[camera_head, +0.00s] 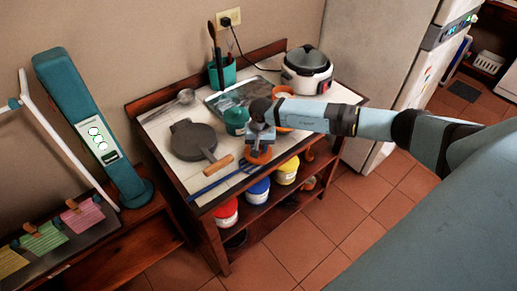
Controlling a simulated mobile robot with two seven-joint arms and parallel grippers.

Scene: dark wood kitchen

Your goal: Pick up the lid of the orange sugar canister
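My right arm reaches in from the right over the tiled table, and its gripper (259,146) points down at a small orange round object (258,156) near the table's front edge. The fingers are at or just above it; whether they touch or grip it is too small to tell. It may be the sugar canister or its lid. Another orange item (283,91) stands farther back, mostly hidden behind my arm. My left gripper is not in view.
A teal pot (236,121) stands close left of the gripper. A dark pan (192,141), blue tongs (222,179), a metal tray (235,96) and a rice cooker (306,72) share the tabletop. Red, blue and yellow canisters (257,191) sit on the shelf below.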

